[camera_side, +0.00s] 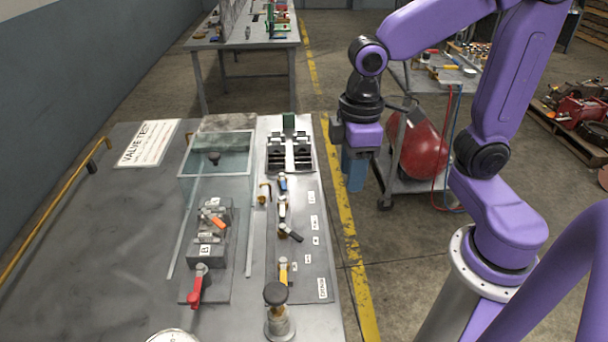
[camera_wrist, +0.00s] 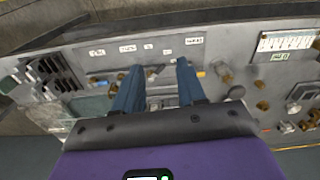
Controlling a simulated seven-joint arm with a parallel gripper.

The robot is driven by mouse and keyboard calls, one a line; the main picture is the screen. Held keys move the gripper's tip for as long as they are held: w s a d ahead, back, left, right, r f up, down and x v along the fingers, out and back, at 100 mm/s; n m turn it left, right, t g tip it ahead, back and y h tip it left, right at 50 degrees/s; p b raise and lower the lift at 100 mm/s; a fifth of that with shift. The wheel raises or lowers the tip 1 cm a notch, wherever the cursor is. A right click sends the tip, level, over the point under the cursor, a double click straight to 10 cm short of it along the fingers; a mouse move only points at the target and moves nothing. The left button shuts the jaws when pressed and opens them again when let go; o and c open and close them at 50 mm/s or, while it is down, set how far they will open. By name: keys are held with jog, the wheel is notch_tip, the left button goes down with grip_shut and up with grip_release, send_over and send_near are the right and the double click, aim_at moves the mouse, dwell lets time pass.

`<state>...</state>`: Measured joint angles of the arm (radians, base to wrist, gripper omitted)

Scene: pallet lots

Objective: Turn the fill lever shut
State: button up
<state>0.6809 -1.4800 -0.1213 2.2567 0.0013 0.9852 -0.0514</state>
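My gripper (camera_side: 355,189) hangs in the air right of the panel, touching nothing. In the wrist view its blue fingers (camera_wrist: 159,68) are apart and empty, partly covering the panel.
A clear-walled box (camera_side: 215,152) stands over the back of the valve block. A black knob on a post (camera_side: 276,294) rises at the bench front. A yellow rail (camera_side: 40,232) runs along the left. A cart with a red tank (camera_side: 422,150) stands behind my arm.

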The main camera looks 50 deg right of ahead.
jog(key=w+a+r+m, duration=0.1)
jog(key=w+a+m, duration=0.1)
jog(key=w+m, duration=1)
jog(key=m, duration=0.6)
send_over(283, 184)
notch_tip(283, 184, down, 17)
jog(key=shift+s+f, duration=0.1)
grip_shut()
